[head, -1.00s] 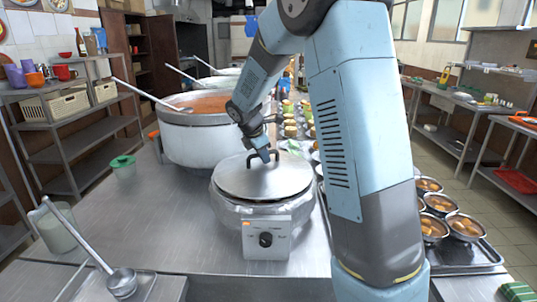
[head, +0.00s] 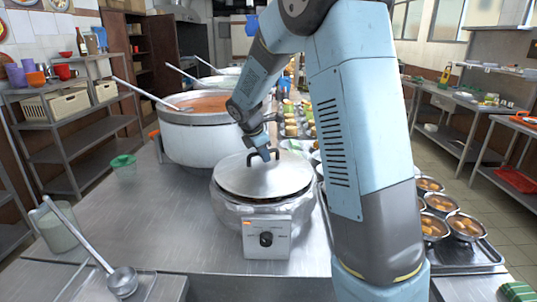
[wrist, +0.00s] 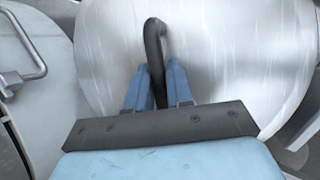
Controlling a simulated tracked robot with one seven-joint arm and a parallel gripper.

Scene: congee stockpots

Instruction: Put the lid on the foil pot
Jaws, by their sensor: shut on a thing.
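The lid (head: 262,178) is a round silver metal disc with a black arched handle (head: 249,158). It is over the mouth of the foil pot (head: 235,212), a crinkled silver pot with a white control box and black knob at its front. A thin dark gap shows between the lid's front edge and the pot's rim. I cannot tell whether the lid touches the rim. My gripper (head: 265,154) is shut on the lid's handle. In the wrist view, its two blue fingers (wrist: 157,80) press either side of the handle, above the lid (wrist: 225,55).
A large stockpot (head: 195,140) of reddish food with a ladle stands behind left. A green-lidded cup (head: 124,170), a jug (head: 55,232) and a ladle (head: 122,280) are left. Bowls of food (head: 465,227) fill a tray at right. The counter left of the foil pot is clear.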

